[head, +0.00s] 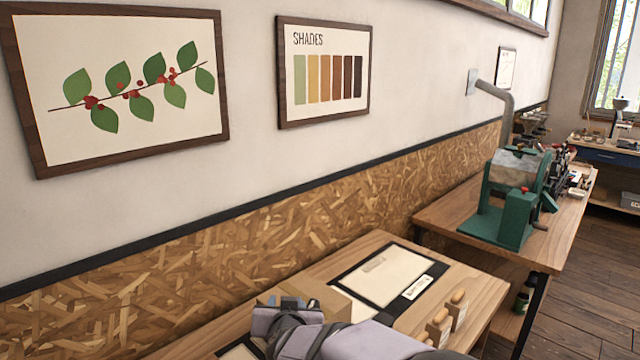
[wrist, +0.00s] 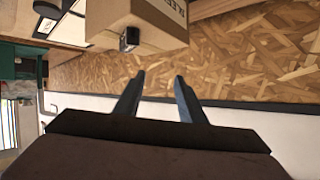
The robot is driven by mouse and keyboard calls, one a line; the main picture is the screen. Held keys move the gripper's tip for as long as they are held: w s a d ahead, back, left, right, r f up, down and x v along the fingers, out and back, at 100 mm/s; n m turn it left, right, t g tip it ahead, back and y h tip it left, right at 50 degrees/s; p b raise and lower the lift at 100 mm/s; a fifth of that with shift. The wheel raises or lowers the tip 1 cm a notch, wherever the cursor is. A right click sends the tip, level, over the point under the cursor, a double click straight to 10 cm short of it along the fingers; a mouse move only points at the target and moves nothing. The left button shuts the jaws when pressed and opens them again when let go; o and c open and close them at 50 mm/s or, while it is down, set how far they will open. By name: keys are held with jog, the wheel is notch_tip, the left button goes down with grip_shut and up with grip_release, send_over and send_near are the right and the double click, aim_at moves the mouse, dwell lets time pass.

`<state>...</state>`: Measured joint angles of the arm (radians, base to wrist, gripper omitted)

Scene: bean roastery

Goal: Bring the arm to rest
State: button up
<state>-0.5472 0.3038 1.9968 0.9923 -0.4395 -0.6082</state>
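My arm (head: 345,342) reaches in from the bottom edge of the head view, over the near wooden table. My gripper (head: 288,303) is at its end, beside a cardboard box (head: 328,299) and partly in front of it. In the wrist view my gripper (wrist: 160,78) shows two dark fingers spread apart, with nothing between them. The box also shows in the wrist view (wrist: 115,18), above the fingers and upside down. It appears apart from them.
The near table (head: 368,246) bears a dark-framed board (head: 382,275) and small wooden-topped items (head: 457,308). A green roaster (head: 510,205) stands on the farther table (head: 440,213). The chipboard wall (head: 200,270) runs close behind the gripper.

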jog(key=s+d+f+g, duration=0.4)
jog(key=s+d, duration=0.3)
jog(key=s, duration=0.3)
jog(key=s+d+f+g+h, duration=0.1)
jog(key=s+d+f+g, duration=0.3)
jog(key=s+d, duration=0.4)
jog(key=s+d+f+g, duration=0.4)
jog(key=s+d+f, duration=0.2)
jog(key=s, duration=0.8)
jog(key=shift+s+d+f+g+h, duration=0.15)
jog(key=shift+d+f+g+h, duration=0.2)
jog(key=shift+d, duration=0.45)
